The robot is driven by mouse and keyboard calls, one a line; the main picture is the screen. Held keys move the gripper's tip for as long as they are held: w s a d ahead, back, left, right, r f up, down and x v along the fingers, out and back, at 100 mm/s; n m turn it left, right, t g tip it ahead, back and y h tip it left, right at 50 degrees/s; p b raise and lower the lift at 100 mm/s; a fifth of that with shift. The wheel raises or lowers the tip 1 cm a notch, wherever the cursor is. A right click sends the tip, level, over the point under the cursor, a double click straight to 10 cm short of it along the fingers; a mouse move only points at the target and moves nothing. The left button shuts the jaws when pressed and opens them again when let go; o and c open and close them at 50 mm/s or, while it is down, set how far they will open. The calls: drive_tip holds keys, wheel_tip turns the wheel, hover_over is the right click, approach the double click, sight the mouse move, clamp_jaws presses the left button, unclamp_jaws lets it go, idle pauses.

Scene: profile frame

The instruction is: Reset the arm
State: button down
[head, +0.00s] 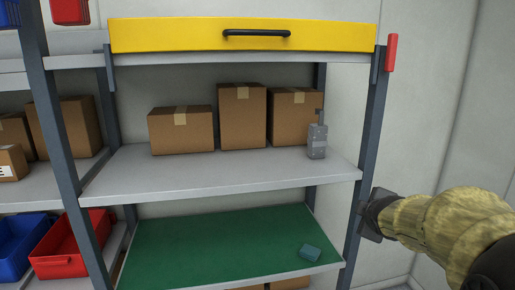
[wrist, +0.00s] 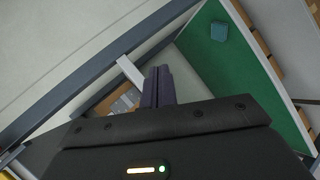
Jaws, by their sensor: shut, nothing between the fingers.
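My arm, in a yellowish sleeve, reaches in from the right edge of the head view. My gripper (head: 370,215) is at its end, beside the rack's right front post (head: 362,165); I cannot tell whether it touches the post. In the wrist view my gripper (wrist: 159,72) shows its dark fingers together, with nothing between them.
A teal block (head: 310,252) lies on the green lower shelf (head: 190,245). The middle shelf (head: 220,177) holds cardboard boxes (head: 242,120) and a grey device (head: 317,140). A yellow drawer (head: 180,35) is above. Red (head: 70,250) and blue bins (head: 15,240) stand left.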

drive_tip(key=s+a+f+m+g+y, duration=0.1)
drive_tip(key=s+a+f+m+g, duration=0.3)
drive_tip(key=s+f, duration=0.5)
drive_tip(key=s+a+f+m+g+y+p, duration=0.1)
drive_tip(key=s+a+f+m+g, duration=0.3)
drive_tip(key=s+a+f+m, duration=0.4)
drive_tip(key=s+f, duration=0.1)
drive_tip(key=s, duration=0.1)
drive_tip(key=shift+s+f+g+y, duration=0.3)
drive_tip(key=shift+s+f+y, duration=0.05)
drive_tip(key=shift+y, duration=0.05)
drive_tip(key=shift+w+a, duration=0.1)
drive_tip(key=shift+s, duration=0.25)
